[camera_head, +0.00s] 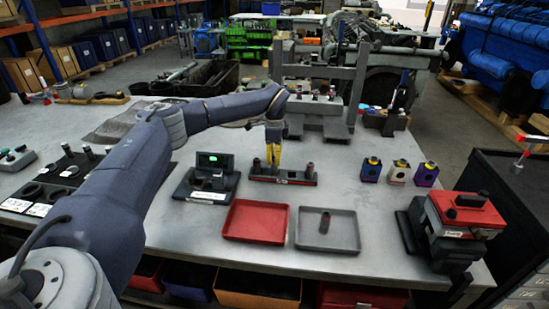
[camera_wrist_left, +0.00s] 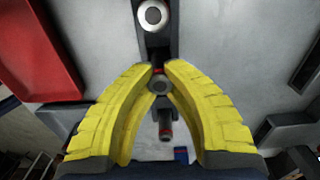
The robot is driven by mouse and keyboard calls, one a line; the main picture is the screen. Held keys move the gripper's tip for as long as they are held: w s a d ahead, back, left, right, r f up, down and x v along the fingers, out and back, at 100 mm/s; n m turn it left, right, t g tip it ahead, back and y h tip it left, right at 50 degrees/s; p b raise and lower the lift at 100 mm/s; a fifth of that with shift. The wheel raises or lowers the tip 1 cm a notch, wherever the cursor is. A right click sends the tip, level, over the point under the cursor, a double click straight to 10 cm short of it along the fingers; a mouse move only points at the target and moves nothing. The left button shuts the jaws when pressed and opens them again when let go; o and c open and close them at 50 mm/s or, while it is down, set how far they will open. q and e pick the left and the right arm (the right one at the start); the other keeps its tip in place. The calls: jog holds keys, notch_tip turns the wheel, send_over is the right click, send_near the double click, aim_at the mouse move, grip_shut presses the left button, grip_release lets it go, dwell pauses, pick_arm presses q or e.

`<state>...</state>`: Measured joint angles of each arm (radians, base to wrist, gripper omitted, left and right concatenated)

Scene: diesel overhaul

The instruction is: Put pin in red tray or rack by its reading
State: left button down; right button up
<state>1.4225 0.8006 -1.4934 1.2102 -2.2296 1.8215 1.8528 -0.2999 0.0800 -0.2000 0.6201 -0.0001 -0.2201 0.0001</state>
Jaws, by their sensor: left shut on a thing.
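My left gripper (camera_head: 273,155) has its yellow fingers shut on a dark pin at the black rack (camera_head: 283,181). In the left wrist view the fingertips (camera_wrist_left: 160,78) close around the round end of this pin (camera_wrist_left: 160,86). I cannot tell whether the pin is seated in the rack or just above it. Another pin (camera_head: 310,169) stands at the rack's right end. The red tray (camera_head: 238,234) is empty, in front of the rack. The grey tray (camera_head: 345,243) beside it holds one upright pin (camera_head: 325,221). The gauge (camera_head: 207,176) has a lit green display, too small to read.
Three small coloured blocks (camera_head: 398,172) stand right of the rack. A red-topped machine (camera_head: 462,215) sits at the right table edge. A grey fixture (camera_head: 320,117) stands behind the rack. Black trays with parts (camera_head: 55,180) lie at the left.

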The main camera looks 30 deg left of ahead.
pick_arm(q)
jog(key=shift+f, duration=0.55)
dwell(0.4)
jog(key=c, duration=0.9)
grip_release()
jog(key=shift+r, duration=0.1)
jog(key=shift+r, duration=3.9)
